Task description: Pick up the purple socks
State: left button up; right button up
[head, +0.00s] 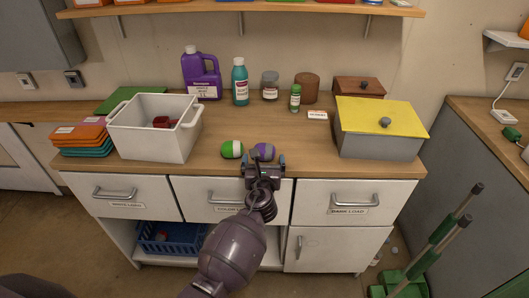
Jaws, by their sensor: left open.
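The purple socks (264,151) look like a small rolled ball with a grey part, lying on the wooden counter near its front edge. My left gripper (265,161) is open at the counter's front edge, just in front of the purple ball. Its fingers partly cover the ball's lower side; I cannot tell whether they touch it. A green and white rolled ball (232,149) lies close by on the left, apart from the gripper. My right gripper is not in view.
On the wooden counter (225,121), a white bin (152,144) stands left and a grey box with a yellow lid (378,130) right. A purple jug (201,77), teal bottle (240,84) and jars stand behind. Drawers (228,198) lie below the edge.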

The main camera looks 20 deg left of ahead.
aim_at(264, 155)
pick_arm(q)
jog(key=shift+x, duration=1.25)
jog(key=shift+w, duration=0.35)
jog(key=shift+w+a, duration=0.15)
jog(key=shift+w, duration=0.05)
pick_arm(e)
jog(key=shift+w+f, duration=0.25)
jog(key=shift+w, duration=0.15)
pick_arm(q)
jog(key=shift+c, duration=0.2)
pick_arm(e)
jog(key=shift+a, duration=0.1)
pick_arm(q)
jog(key=c, duration=0.9)
jog(key=shift+r, duration=0.1)
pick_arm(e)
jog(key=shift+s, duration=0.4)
